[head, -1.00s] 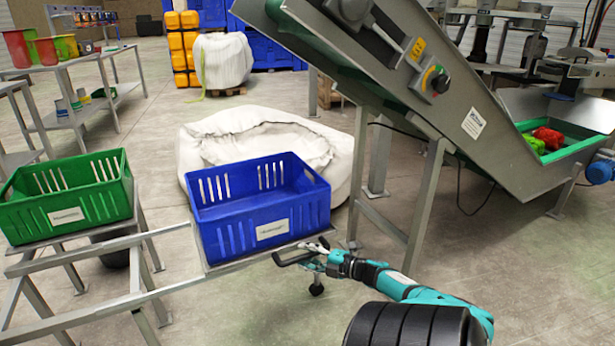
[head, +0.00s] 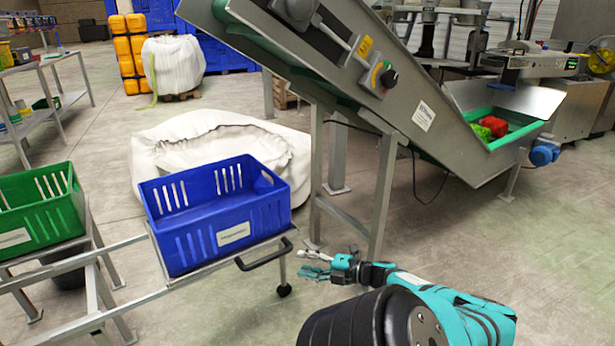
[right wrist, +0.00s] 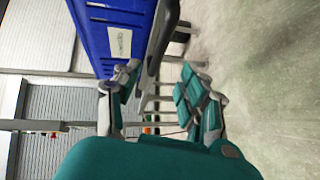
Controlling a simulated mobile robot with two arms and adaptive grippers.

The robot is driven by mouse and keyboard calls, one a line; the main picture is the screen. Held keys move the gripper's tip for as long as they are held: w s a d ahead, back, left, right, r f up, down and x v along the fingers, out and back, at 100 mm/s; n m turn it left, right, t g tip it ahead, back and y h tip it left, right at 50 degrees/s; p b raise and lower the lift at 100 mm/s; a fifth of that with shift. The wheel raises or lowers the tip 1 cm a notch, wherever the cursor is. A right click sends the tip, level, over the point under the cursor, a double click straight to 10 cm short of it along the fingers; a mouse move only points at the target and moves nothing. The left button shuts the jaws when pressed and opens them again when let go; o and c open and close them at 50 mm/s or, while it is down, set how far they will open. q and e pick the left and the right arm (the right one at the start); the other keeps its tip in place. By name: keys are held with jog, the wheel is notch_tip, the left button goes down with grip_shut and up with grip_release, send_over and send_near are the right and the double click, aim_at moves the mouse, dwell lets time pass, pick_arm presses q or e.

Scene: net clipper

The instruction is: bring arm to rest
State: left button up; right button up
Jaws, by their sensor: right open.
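My right arm comes in from the bottom right of the head view. Its gripper (head: 306,264) is open and empty, just right of the black handle (head: 264,256) of the cart and apart from it. In the right wrist view the two teal-and-grey fingers (right wrist: 165,92) are spread, with nothing between them. The handle's dark bar passes behind the fingers there. My left gripper is in neither view.
A blue crate (head: 214,229) stands on the cart frame (head: 95,258), with a green crate (head: 40,208) to its left. A white sack (head: 235,137) lies behind. The inclined conveyor (head: 355,75) rises above the arm. Floor right of the arm is clear.

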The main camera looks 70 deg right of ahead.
dwell(0.6)
